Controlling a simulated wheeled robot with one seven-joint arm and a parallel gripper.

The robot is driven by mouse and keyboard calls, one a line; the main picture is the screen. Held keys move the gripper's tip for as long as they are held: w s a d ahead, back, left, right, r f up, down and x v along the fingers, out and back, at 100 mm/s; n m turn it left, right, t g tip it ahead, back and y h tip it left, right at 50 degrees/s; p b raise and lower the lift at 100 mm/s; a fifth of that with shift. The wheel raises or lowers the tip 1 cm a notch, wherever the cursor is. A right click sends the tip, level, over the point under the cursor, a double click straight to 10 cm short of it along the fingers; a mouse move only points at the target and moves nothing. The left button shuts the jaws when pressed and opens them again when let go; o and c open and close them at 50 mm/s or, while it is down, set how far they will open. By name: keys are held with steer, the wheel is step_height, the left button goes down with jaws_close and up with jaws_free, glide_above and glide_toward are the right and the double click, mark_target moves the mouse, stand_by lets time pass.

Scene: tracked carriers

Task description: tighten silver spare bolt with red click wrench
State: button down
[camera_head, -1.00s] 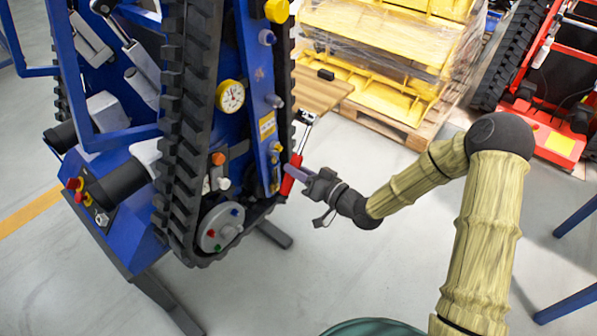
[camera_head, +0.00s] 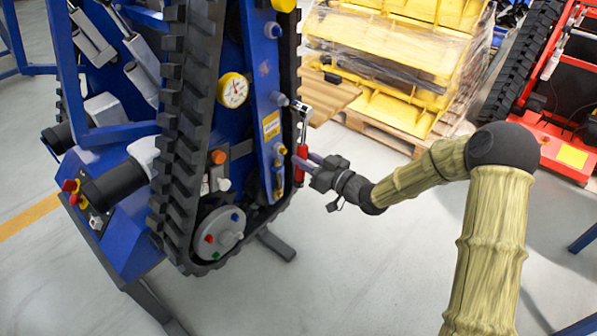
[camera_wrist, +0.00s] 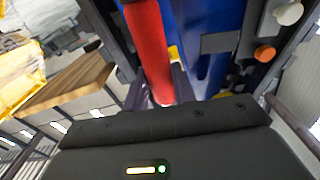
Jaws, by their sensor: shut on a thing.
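The red click wrench (camera_head: 300,164) stands nearly upright at the right side of the blue tracked carrier (camera_head: 255,62), its silver head at the top against the edge of the blue panel. My gripper (camera_head: 304,160) reaches in from the right and is shut on the red handle. In the wrist view the red handle (camera_wrist: 150,45) runs down between the two dark fingers (camera_wrist: 160,92). Several grey-blue bolt heads sit along the panel, one (camera_head: 280,99) close to the wrench head. I cannot tell which is the silver spare bolt, or whether the wrench head is seated on one.
The black track (camera_head: 172,130) stands left of the panel. A gauge (camera_head: 233,90) and coloured knobs are on the carrier. Behind are a wooden board (camera_head: 330,98) and yellow stacked parts (camera_head: 390,60) on a pallet. Grey floor below my arm is clear.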

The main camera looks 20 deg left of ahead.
steer(key=w+d+r+n+b, duration=0.1)
steer(key=w+d+n+b, duration=0.1)
steer(key=w+n, duration=0.4)
steer(key=shift+w+d+b, duration=0.15)
steer(key=shift+d+b, duration=0.1)
steer(key=shift+b, duration=0.6)
steer(key=shift+x, duration=1.55)
stand_by(2.5)
stand_by(0.6)
steer(key=c, duration=1.9)
jaws_free()
jaws_close()
steer(key=shift+s+a+f+m+p, duration=0.1)
steer(key=shift+s+a+m+p, duration=0.05)
steer(key=shift+s+m+p, duration=0.15)
steer(key=shift+s+a+f+m+p, duration=0.15)
steer(key=shift+s+m+p, duration=0.05)
steer(key=shift+s+m, duration=0.1)
steer(key=shift+s+a+f+m+p, duration=0.15)
steer(key=shift+s+a+m+p, duration=0.1)
steer(key=shift+s+m+p, duration=0.3)
